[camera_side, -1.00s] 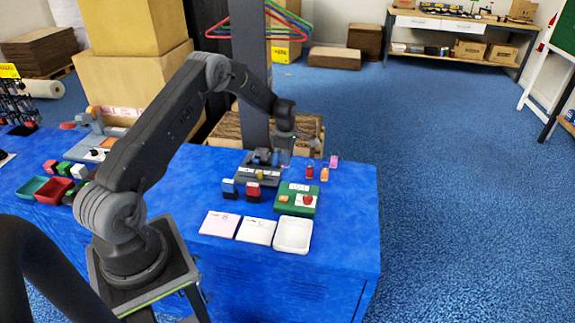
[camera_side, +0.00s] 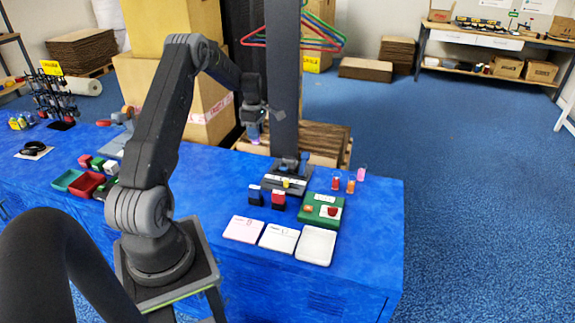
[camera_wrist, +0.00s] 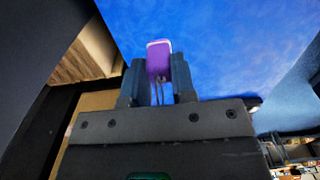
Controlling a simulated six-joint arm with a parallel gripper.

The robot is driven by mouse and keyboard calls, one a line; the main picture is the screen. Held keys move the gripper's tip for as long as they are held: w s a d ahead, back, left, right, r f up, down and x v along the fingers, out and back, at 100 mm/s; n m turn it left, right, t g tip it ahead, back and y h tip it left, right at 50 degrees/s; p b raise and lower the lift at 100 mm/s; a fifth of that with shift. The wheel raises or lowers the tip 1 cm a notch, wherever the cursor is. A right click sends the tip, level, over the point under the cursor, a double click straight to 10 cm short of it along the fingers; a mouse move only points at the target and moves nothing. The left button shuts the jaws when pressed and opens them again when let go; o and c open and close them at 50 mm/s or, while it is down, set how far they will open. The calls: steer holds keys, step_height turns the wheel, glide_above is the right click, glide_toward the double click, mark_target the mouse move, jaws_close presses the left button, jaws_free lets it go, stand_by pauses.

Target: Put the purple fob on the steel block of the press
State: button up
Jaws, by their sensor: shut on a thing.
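My gripper (camera_side: 254,132) is shut on the purple fob (camera_wrist: 159,58). The fob stands up between the two fingertips in the wrist view, with a pale rim at its top end. In the side view it is a small purple spot (camera_side: 254,138) below the wrist, raised above the blue bench. A grey press-like device with a red handle end (camera_side: 122,130) stands at the left behind my arm, partly hidden by it. I cannot make out a steel block on it. Another dark grey device (camera_side: 288,178) with blue parts stands right of and below my gripper.
A blue stamp (camera_side: 255,195) and a red stamp (camera_side: 278,199) stand before the dark device. A green box (camera_side: 320,209), a white tray (camera_side: 315,246) and small coloured jars (camera_side: 336,182) are to the right. Red (camera_side: 86,186) and teal (camera_side: 68,180) bins lie left. A dark column (camera_side: 284,80) rises behind.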

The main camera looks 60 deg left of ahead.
steer(key=shift+w+a+f, duration=0.1)
steer(key=shift+a, duration=0.2)
steer(key=w+d+f, duration=0.1)
steer(key=w+f, duration=0.1)
steer(key=w, duration=0.1)
steer(key=w+d+f, duration=0.1)
steer(key=w+f, duration=0.1)
steer(key=w, duration=0.1)
steer(key=w+d+f, duration=0.2)
steer(key=w, duration=0.2)
steer(key=shift+f, duration=2.25)
steer(key=shift+f, duration=0.1)
steer(key=shift+f, duration=0.1)
steer(key=o, duration=0.6)
